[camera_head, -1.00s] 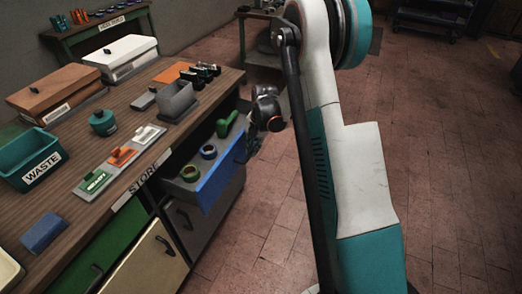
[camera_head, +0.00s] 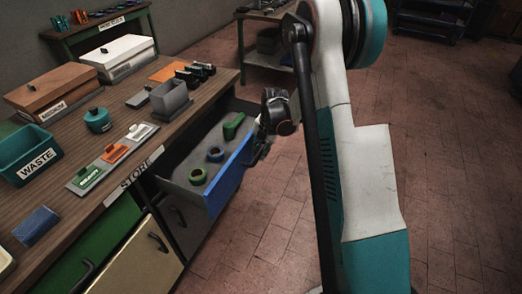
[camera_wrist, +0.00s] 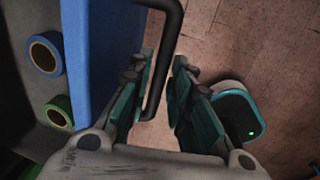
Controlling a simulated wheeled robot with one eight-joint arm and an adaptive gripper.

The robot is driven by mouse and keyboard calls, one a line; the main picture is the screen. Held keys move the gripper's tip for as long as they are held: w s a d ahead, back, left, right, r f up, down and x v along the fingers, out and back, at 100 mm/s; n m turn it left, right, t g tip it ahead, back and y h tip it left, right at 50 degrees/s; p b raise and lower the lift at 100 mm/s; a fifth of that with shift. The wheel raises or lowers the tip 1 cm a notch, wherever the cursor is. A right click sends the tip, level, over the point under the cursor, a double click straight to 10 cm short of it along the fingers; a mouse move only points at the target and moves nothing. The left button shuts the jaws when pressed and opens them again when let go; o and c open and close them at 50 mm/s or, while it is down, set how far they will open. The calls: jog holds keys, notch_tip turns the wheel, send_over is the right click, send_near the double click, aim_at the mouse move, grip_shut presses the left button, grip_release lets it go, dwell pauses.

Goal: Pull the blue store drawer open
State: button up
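The blue-fronted store drawer (camera_head: 229,183) stands pulled well out from under the bench's STORE label. In the wrist view its blue front (camera_wrist: 92,55) runs down the left side. My gripper (camera_head: 262,143) is at the drawer's front, on the outer side. In the wrist view the black drawer handle (camera_wrist: 158,75) lies between the two fingers of my gripper (camera_wrist: 162,62), which are closed in around it. Exact finger contact is hard to see. Inside the drawer are a green ring (camera_head: 197,176), a blue ring (camera_head: 215,154) and a green object (camera_head: 233,126).
The wooden bench (camera_head: 60,185) holds a teal WASTE bin (camera_head: 30,155), a grey bin (camera_head: 170,98) and several small parts. A green drawer (camera_head: 95,250) and a cream one (camera_head: 145,258) are at the front left. The tiled floor (camera_head: 275,215) before the open drawer is clear.

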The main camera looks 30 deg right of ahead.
jog(key=shift+o, duration=0.3)
notch_tip(320, 180, up, 12)
jog(key=s+d, duration=0.1)
jog(key=shift+s+d, duration=0.2)
jog(key=shift+s, duration=0.15)
jog(key=shift+f, duration=0.1)
dwell(0.4)
